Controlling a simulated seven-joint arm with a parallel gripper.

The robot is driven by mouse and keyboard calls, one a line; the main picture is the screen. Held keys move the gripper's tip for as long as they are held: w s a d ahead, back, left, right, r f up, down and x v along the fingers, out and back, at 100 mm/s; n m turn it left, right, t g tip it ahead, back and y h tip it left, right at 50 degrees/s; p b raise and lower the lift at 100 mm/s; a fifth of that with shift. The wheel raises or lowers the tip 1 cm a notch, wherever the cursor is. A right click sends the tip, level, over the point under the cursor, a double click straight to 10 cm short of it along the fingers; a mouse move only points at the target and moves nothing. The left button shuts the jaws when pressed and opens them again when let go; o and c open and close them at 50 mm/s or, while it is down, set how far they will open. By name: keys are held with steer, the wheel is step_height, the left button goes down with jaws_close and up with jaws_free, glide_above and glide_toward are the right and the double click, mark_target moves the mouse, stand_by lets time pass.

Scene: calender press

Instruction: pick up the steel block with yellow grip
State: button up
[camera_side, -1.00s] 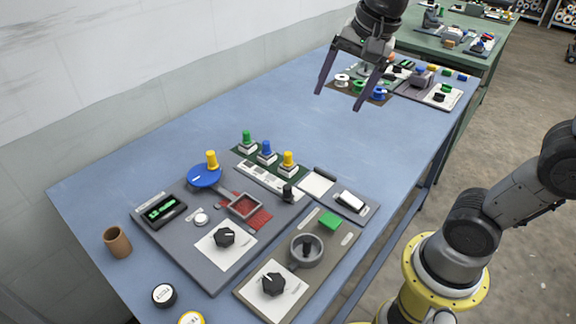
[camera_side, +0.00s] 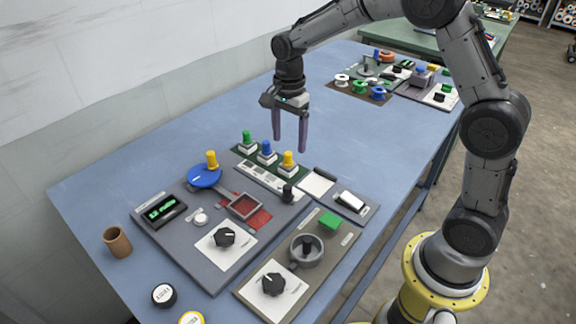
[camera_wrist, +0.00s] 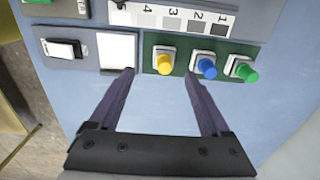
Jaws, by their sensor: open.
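The steel block with yellow grip (camera_side: 287,160) stands upright at the near right end of a row of three on a green strip. In the wrist view its yellow grip (camera_wrist: 165,63) is the leftmost of the three. Beside it are a block with blue grip (camera_side: 266,151) and a block with green grip (camera_side: 246,140). My gripper (camera_side: 289,145) is open and empty, pointing down above the table behind the row. In the wrist view my gripper (camera_wrist: 160,72) has its fingers spread, with the yellow grip between and beyond the tips.
A grey panel (camera_side: 165,240) holds a blue disc with a yellow knob (camera_side: 211,160), a display and a black dial. A brown panel (camera_side: 345,255) with a green block lies at the front. A brown cup (camera_side: 117,242) stands at left. The table's middle (camera_side: 200,130) is clear.

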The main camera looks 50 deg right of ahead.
mark_target(288, 153)
step_height(288, 153, down, 2)
steer(key=shift+f, duration=0.2)
steer(key=shift+w+d+f, duration=0.1)
steer(key=shift+w+f, duration=0.05)
steer(key=shift+f, duration=0.7)
steer(key=shift+w+d+f, duration=0.1)
steer(key=shift+f, duration=0.8)
steer(key=shift+w+d+f, duration=0.1)
steer(key=shift+w+f, duration=0.05)
steer(key=shift+f, duration=0.7)
steer(key=shift+r, duration=0.1)
jaws_close()
